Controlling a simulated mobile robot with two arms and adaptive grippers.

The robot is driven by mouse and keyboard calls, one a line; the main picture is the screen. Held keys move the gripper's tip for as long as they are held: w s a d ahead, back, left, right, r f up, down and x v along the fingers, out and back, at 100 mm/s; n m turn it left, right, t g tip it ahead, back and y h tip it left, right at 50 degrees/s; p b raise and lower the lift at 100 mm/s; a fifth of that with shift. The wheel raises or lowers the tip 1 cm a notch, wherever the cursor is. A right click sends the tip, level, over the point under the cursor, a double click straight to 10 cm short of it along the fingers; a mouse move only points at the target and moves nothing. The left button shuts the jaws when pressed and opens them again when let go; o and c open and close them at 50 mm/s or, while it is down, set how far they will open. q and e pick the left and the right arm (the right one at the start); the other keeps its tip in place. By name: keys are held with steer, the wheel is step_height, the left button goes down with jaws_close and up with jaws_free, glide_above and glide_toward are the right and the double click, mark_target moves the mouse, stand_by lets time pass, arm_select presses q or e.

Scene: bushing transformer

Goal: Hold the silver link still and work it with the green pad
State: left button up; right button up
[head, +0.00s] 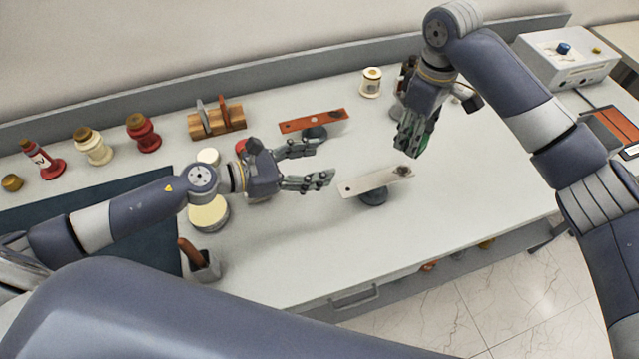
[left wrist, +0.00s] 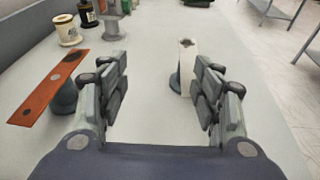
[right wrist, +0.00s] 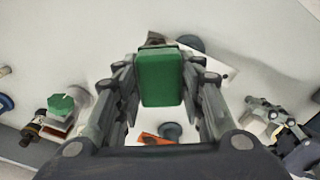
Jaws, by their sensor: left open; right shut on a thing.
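The silver link (head: 365,183) is a flat pale bar with a dark patch near its right end. It rests on a dark round stand (head: 374,197). In the left wrist view the link (left wrist: 187,60) lies ahead, right of centre between the fingers. My left gripper (head: 325,162) is open and empty, just left of the link's near end and apart from it. My right gripper (head: 412,145) is shut on the green pad (right wrist: 160,78), above and beyond the link's dark-patched end. In the right wrist view the pad partly hides the link (right wrist: 218,68).
A copper-coloured bar (head: 313,121) sits on another stand behind my left gripper. A cream spool (head: 371,83) is at the back. The bench front is clear.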

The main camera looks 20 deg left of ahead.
mark_target(373, 181)
arm_select(q)
steer(key=shift+m+g+h, duration=0.3)
steer(key=shift+g, duration=0.3)
steer(key=s+d+f, duration=0.2)
steer(key=s, duration=0.1)
steer(key=shift+s+d+f, duration=0.15)
steer(key=shift+s+d, duration=0.1)
steer(key=shift+s, duration=0.05)
steer(key=shift+d+f, duration=0.1)
steer(key=shift+d, duration=0.1)
steer(key=x, duration=1.1)
steer(key=shift+w+d+f, duration=0.1)
steer(key=shift+w+f, duration=0.05)
steer(key=shift+w, duration=0.05)
steer(key=shift+c, duration=0.4)
jaws_close()
